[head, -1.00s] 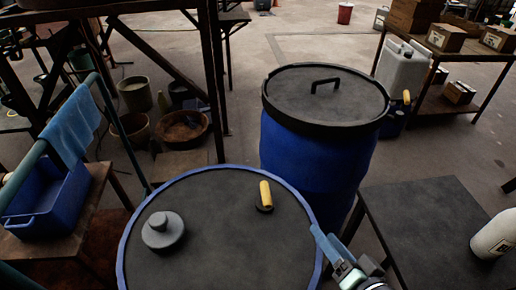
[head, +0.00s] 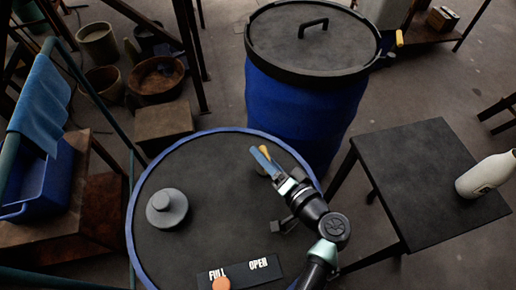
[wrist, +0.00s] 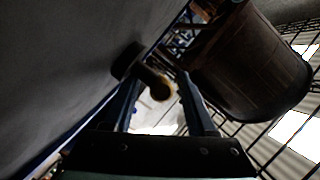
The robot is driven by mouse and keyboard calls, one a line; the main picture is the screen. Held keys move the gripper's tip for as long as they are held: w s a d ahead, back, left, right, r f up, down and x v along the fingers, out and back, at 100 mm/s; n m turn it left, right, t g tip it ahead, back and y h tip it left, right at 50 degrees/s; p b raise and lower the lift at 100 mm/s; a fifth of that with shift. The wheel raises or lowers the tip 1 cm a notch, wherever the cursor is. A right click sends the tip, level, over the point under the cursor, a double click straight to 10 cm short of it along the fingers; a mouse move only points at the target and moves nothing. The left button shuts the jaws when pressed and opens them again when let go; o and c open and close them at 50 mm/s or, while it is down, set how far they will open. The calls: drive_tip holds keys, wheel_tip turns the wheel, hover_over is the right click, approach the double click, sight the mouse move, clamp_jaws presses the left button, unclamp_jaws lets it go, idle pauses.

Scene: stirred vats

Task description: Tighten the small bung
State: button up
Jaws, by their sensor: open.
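The blue-rimmed vat (head: 160,250) has a dark flat top in the head view. A yellow-handled fitting (head: 265,153) stands on it near the far right rim, partly hidden by my gripper; it may be the small bung. In the wrist view its dark base and yellowish end (wrist: 158,88) show between the fingers. A wider grey stepped plug (head: 167,207) sits at the left of the top. My gripper (head: 266,163) is open, its blue fingers at the yellow fitting. In the wrist view the fingers (wrist: 157,78) lie either side of it; contact is unclear.
A blue drum (head: 300,110) with a black handled lid stands behind. A dark table (head: 420,190) with a white bottle (head: 487,174) is at the right. A label plate reading FULL and OPEN (head: 240,272) with an orange knob (head: 221,284) lies at the near edge.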

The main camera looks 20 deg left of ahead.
drive_tip(key=shift+x, duration=1.6)
drive_tip(key=shift+c, duration=0.2)
clamp_jaws()
